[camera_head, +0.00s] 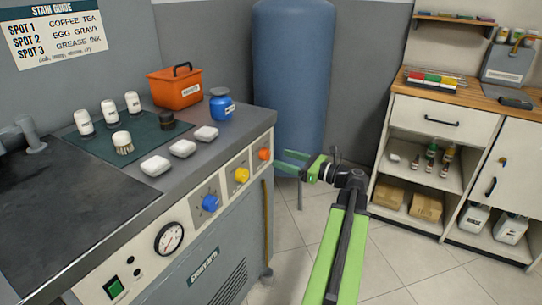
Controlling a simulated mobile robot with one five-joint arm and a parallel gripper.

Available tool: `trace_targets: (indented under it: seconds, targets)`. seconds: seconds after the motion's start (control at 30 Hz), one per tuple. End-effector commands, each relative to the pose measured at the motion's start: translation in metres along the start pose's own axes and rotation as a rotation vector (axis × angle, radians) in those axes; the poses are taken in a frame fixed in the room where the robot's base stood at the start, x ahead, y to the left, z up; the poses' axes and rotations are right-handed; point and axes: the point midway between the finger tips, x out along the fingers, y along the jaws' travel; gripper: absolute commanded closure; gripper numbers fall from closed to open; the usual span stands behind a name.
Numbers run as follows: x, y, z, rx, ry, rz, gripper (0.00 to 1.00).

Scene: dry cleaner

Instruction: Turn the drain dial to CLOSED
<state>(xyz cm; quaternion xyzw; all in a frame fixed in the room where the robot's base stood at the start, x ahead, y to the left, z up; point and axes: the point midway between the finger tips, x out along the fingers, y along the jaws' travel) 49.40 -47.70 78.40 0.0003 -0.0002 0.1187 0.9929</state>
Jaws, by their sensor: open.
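The front panel of the grey spotting table carries a blue dial (210,203), a yellow dial (241,174) and an orange dial (264,154). The small markings around them are too small to read, so I cannot tell which is the drain dial or where each points. My gripper (281,161), with green fingers, is open and empty. It is just right of the orange dial, with its fingertips toward the panel. I cannot tell whether the fingertips touch the panel.
A gauge (169,239) and green switch (115,288) sit further left on the panel. Bottles, brushes and white blocks stand on top with an orange box (175,88). A blue tank (293,80) stands behind. White shelves (433,150) are at right; the tiled floor between is clear.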

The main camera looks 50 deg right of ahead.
Motion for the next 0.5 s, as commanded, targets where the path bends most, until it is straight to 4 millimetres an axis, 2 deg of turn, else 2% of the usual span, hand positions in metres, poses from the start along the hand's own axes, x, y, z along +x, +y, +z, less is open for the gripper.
trace_targets:
  seconds: [0.03, 0.2, 0.33, 0.5]
  targets:
    - [0.013, 0.001, 0.000, 0.000, 0.000, 0.005, 0.39]
    - [0.044, 0.000, 0.000, 0.000, 0.000, 0.004, 0.39]
    - [0.056, 0.000, 0.000, 0.000, 0.000, 0.002, 0.39]
    - [0.059, 0.001, 0.000, 0.000, 0.000, 0.002, 0.39]
